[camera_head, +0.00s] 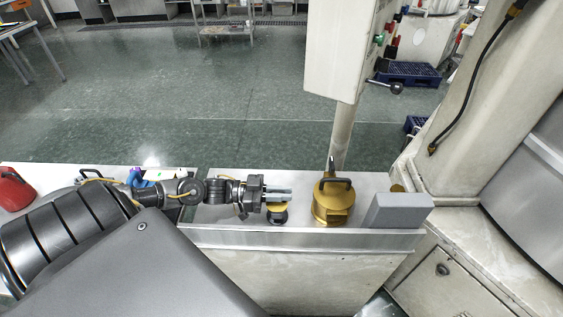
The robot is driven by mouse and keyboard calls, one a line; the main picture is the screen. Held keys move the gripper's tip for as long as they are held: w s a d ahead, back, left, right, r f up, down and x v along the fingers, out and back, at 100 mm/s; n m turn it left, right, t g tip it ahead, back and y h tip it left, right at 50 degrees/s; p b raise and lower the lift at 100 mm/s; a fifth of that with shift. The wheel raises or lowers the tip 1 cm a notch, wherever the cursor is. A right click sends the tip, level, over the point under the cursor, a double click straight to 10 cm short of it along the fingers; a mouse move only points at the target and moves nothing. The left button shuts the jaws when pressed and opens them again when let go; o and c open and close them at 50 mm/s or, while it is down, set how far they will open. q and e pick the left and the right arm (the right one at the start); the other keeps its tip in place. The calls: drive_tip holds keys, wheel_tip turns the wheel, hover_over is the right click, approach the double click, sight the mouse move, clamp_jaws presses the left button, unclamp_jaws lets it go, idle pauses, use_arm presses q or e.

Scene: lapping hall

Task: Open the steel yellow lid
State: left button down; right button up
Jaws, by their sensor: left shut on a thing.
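A small round thing with a yellow upper part and a dark lower part (278,214) is on the grey bench top, close to its front edge. My left gripper (279,194) reaches in from the left, with its fingers pointing right. It is shut at the top of this small yellow thing and partly hides it. I take its yellow part for the lid, but the picture is too small to be sure. A brass-coloured round pot with a dark handle (331,207) stands just right of the fingertips, apart from them. My right gripper is not in view.
A grey block (397,211) stands right of the pot on the bench (230,214). A red can (14,190) and a blue item (137,178) are at the left. A pale post with a control box (343,50) rises behind the bench. A large pale machine column fills the right.

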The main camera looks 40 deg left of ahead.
use_arm(q)
drive_tip(key=m, duration=0.1)
drive_tip(key=s+d+r+m, duration=0.1)
drive_tip(key=m, duration=0.1)
drive_tip(key=shift+s+p, duration=0.25)
drive_tip(key=shift+p, duration=0.1)
drive_tip(key=s+d+f+m+b, duration=0.1)
drive_tip(key=s+m, duration=0.4)
drive_tip(key=m, duration=0.8)
drive_tip(key=d+b, duration=0.1)
drive_tip(key=d, duration=0.1)
drive_tip(key=shift+d+f, duration=0.15)
drive_tip(key=shift+d, duration=0.2)
drive_tip(key=c, duration=1.5)
unclamp_jaws()
drive_tip(key=shift+w, duration=0.1)
drive_tip(key=shift+o, duration=0.2)
